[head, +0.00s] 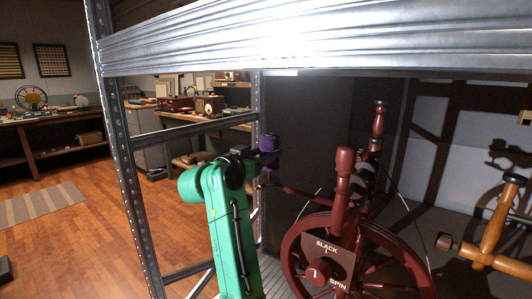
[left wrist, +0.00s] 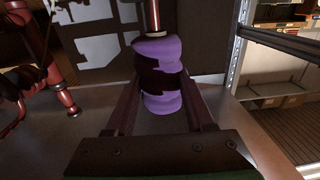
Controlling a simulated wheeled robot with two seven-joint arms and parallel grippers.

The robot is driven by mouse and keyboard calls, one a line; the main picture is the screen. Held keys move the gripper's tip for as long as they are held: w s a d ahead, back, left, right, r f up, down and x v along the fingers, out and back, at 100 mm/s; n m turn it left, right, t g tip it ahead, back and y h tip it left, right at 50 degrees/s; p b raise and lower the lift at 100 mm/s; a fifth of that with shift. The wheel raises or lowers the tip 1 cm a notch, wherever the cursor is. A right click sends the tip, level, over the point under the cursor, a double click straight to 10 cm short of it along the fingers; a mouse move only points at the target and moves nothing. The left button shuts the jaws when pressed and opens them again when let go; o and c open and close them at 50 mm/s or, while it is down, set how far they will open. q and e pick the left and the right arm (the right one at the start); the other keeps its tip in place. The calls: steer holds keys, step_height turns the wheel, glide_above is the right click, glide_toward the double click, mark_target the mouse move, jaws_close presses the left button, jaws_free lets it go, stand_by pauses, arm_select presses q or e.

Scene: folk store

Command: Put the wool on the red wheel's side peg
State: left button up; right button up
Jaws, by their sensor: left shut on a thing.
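The purple wool (head: 268,143) is held upright in my left gripper (head: 262,160), left of the red wheel (head: 293,250). In the left wrist view the wool (left wrist: 163,98) sits between the two dark fingers, with a dark band across its middle. A dark red rod with a pale metal ring (left wrist: 152,14) meets the wool's upper end in that view; I cannot tell whether it enters the wool or stands behind it. In the head view a red bar (head: 305,194) reaches left from the wheel, just below the gripper. My right gripper is out of view.
The wheel stands on a metal shelf, under a thick shelf beam (head: 320,35). A shelf upright (head: 120,150) stands left of my green arm. A tan wooden frame (head: 490,240) stands right of the wheel. Benches lie far behind on the left.

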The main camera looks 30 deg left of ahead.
arm_select(q)
steer(key=shift+f+b, duration=0.8)
steer(key=shift+f, duration=0.45)
steer(key=o, duration=1.4)
steer(key=s+b, duration=0.1)
steer(key=s, duration=0.3)
steer(key=s+a+b, duration=0.1)
steer(key=s+b, duration=0.1)
steer(key=s, duration=0.3)
steer(key=s+b, duration=0.2)
steer(key=s, duration=0.3)
steer(key=shift+s+a, duration=0.15)
steer(key=shift+s, duration=0.1)
